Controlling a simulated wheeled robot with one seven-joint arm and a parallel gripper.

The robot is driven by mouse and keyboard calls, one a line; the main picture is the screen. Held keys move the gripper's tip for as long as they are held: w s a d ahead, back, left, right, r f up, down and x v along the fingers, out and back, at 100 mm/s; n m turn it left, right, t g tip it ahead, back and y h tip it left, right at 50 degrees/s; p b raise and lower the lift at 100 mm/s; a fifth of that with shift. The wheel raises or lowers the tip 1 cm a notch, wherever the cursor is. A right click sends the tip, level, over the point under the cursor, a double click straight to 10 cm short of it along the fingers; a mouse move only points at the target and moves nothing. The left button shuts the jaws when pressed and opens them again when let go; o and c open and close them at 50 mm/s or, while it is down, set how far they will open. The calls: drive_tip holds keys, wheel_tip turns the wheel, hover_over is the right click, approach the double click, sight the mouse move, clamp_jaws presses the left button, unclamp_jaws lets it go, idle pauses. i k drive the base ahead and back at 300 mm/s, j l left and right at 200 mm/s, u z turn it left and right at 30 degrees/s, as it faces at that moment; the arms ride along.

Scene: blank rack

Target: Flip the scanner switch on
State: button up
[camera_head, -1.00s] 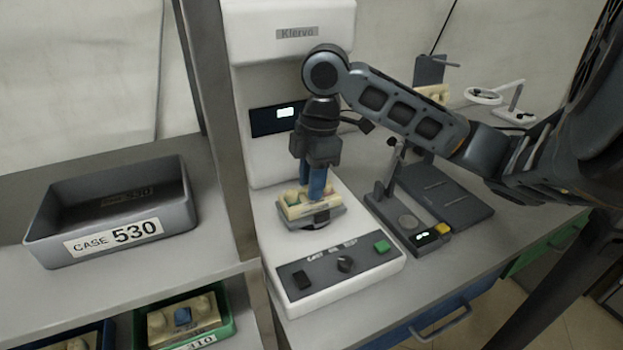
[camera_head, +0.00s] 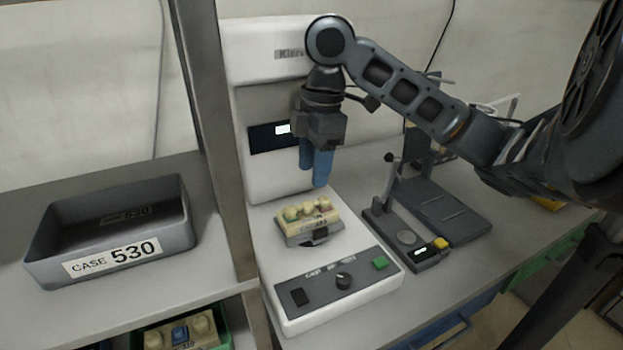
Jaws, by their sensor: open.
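The white scanner (camera_head: 245,185) stands on the bench, with a grey control panel (camera_head: 322,292) on its low front base. The panel has a black rocker switch (camera_head: 299,297) at its left, a dark knob (camera_head: 344,281) in the middle and a green button (camera_head: 380,263) at its right. Which way the switch is set is too small to tell. A cream dental cast (camera_head: 308,212) sits on the scanner's platform. My gripper (camera_head: 315,178) is open and empty, pointing down above and behind the cast, apart from it. The scanner's small screen (camera_head: 272,135) is lit, partly behind my gripper.
A grey tray labelled CASE 530 (camera_head: 50,262) is empty on the left bench. A rack post (camera_head: 215,140) stands between it and the scanner. A dark device with a yellow button (camera_head: 441,243) is to the right. A green tray (camera_head: 222,330) holding another cast is below.

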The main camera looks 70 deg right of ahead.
sight(299, 297)
drive_tip(key=k, duration=1)
